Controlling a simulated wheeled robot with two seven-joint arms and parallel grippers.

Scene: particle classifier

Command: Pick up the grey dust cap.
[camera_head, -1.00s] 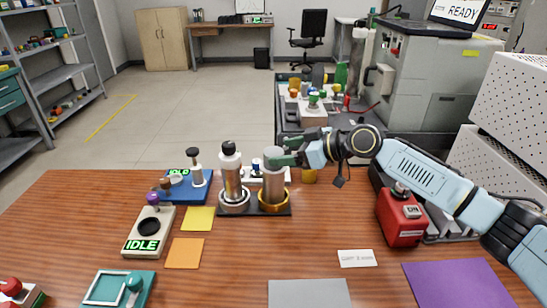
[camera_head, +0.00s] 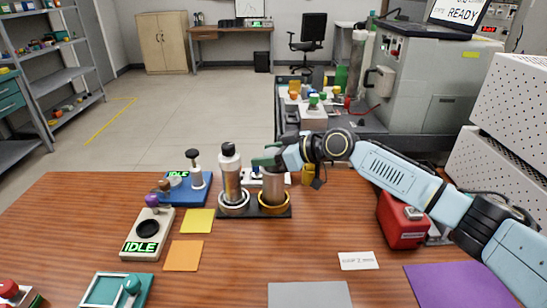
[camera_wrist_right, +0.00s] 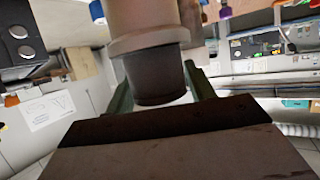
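The grey canister (camera_head: 273,186) stands upright in a gold ring on a dark base, beside a steel bottle. My right gripper (camera_head: 265,159) is at its top, with green fingers around the place of the grey cap, which they mostly hide in the head view. In the right wrist view a dark grey cylindrical end (camera_wrist_right: 157,76), probably the cap, lies between the two green fingers of my right gripper (camera_wrist_right: 160,85), below a beige cylinder (camera_wrist_right: 145,22). A narrow gap shows by the right finger; firm contact is unclear. My left gripper is out of view.
The steel bottle (camera_head: 230,178) with a black top stands close left of the canister. A red box (camera_head: 401,222) is to the right under my arm. A blue tray (camera_head: 186,187) and an IDLE device (camera_head: 148,232) are at left.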

